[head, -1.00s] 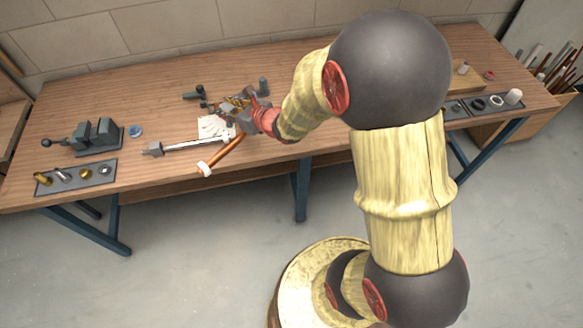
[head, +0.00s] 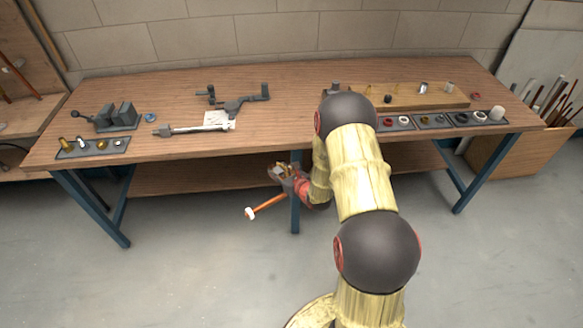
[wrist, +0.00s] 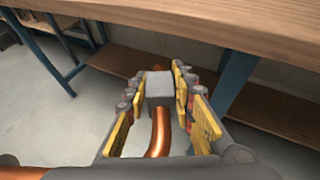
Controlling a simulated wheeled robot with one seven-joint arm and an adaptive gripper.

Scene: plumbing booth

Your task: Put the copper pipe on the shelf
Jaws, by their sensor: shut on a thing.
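The copper pipe (head: 266,204) is in my gripper (head: 281,172), in front of the bench and below the tabletop's front edge. A white end piece (head: 249,213) is on its lower left end, which points out over the floor. In the wrist view the pipe (wrist: 158,135) runs between the yellow-padded fingers of my gripper (wrist: 160,100), with a grey block (wrist: 160,86) between them. The shelf (head: 190,179) is the wooden board under the bench; it also shows in the wrist view (wrist: 268,108) beyond the fingers. The exact gap between pipe and shelf is unclear.
The tabletop (head: 300,95) overhangs the shelf. A blue bench leg (head: 295,205) stands just behind my gripper. A vise (head: 115,117), a pipe wrench-like tool (head: 190,129) and fitting trays lie on top. The shelf's left stretch looks bare.

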